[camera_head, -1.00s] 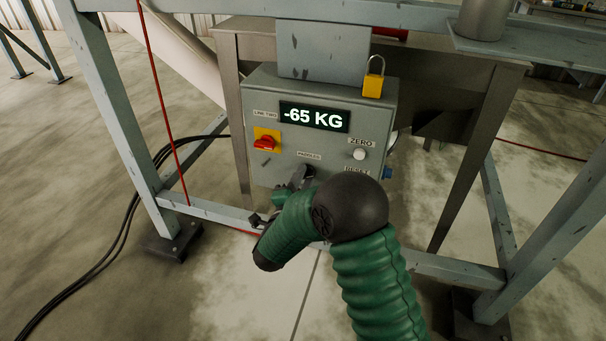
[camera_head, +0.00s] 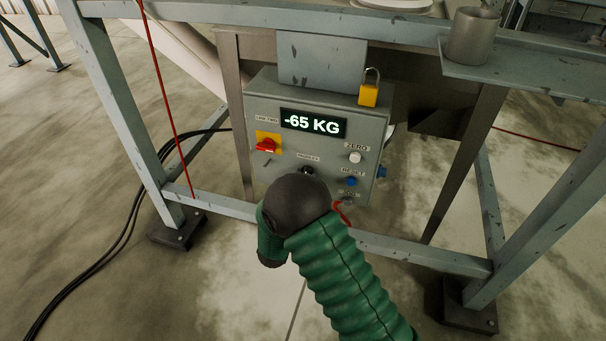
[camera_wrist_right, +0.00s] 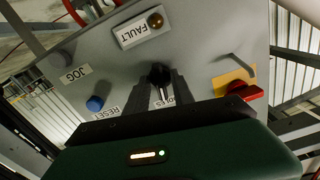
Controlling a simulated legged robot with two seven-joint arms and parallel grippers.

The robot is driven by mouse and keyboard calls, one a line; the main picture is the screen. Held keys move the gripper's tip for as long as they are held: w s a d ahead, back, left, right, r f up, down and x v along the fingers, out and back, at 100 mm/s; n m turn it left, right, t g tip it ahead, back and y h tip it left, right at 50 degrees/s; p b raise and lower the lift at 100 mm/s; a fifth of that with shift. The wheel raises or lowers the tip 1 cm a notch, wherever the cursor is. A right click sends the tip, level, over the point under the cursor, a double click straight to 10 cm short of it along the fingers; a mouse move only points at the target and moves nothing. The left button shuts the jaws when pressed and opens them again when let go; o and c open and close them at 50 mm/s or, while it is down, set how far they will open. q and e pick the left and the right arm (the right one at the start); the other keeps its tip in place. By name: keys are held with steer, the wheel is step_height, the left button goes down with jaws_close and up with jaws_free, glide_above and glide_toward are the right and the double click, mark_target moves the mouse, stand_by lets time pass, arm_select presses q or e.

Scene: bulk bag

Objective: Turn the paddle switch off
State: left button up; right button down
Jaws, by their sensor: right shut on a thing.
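The grey control box (camera_head: 262,100) shows a paddle switch, a black knob (camera_head: 307,171) under the PADDLES label (camera_head: 308,157). In the right wrist view the black knob (camera_wrist_right: 159,72) sits between the fingertips of my right gripper (camera_wrist_right: 160,84), which is shut on it. The PADDLES label is partly covered by a finger there. In the head view my own green and black arm hides the right gripper and the area just below the knob. The knob's setting is hard to read. My left gripper is not in view.
A red rotary switch on a yellow plate (camera_head: 267,144) is left of the knob. The blue RESET button (camera_head: 350,181) and white ZERO button (camera_head: 355,158) are on the right. A yellow padlock (camera_head: 369,95) stands on top. Grey frame bars (camera_head: 230,207) surround the box.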

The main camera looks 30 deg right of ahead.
steer(key=shift+r+n+p, duration=0.15)
steer(key=shift+n+p, duration=0.5)
steer(key=shift+n, duration=0.35)
steer(key=c, duration=1.4)
jaws_free()
steer(key=shift+c, duration=0.2)
steer(key=p+v, duration=0.2)
steer(key=v, duration=1.4)
steer(key=shift+s+a, duration=0.2)
steer(key=shift+a, duration=0.1)
